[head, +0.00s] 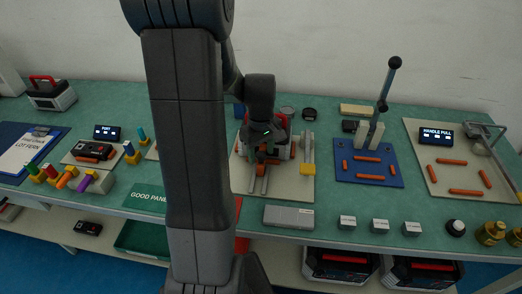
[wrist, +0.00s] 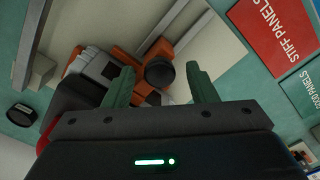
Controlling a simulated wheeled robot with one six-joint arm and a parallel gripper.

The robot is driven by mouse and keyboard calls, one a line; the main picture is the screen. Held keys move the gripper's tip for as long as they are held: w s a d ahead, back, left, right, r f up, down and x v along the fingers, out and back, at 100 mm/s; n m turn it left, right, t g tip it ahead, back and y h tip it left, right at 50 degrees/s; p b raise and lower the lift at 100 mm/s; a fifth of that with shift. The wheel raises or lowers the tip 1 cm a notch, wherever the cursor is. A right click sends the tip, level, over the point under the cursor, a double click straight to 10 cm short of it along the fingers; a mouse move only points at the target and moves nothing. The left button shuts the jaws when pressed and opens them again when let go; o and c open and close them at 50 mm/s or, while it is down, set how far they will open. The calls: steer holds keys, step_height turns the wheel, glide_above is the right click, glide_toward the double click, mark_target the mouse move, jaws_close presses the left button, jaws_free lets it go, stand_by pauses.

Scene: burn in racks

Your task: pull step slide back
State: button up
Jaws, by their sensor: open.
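My gripper (head: 265,150) is over the pale board (head: 240,184) at mid-table, partly hidden by my own arm. Its two green fingers (wrist: 162,88) are open in the wrist view. A round black knob (wrist: 160,73) shows between and just beyond the fingertips, next to orange parts (wrist: 128,60) that look like the slide. I cannot tell whether a finger touches the knob. Two grey rails (head: 259,182) run toward the front of the board. The orange parts also show around my gripper in the head view (head: 286,152), but the knob is hidden there.
A grey bar with a yellow block (head: 307,169) stands right of my gripper. A blue board (head: 369,177) with a tall black-knobbed lever (head: 388,82) is further right. A grey box (head: 289,217) lies in front. A red STIFF PANELS sign (wrist: 275,37) shows in the wrist view.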

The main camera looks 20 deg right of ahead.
jaws_close()
steer(key=s+a, duration=0.1)
steer(key=s, duration=0.1)
steer(key=s+a, duration=0.1)
steer(key=s, duration=0.1)
steer(key=s+a, duration=0.1)
steer(key=shift+s+a+b, duration=0.2)
steer(key=shift+s+b, duration=0.2)
steer(key=shift+c, duration=0.7)
jaws_free()
steer(key=shift+a, duration=0.1)
steer(key=shift+o, duration=0.7)
steer(key=shift+a, duration=0.2)
steer(key=shift+d, duration=0.1)
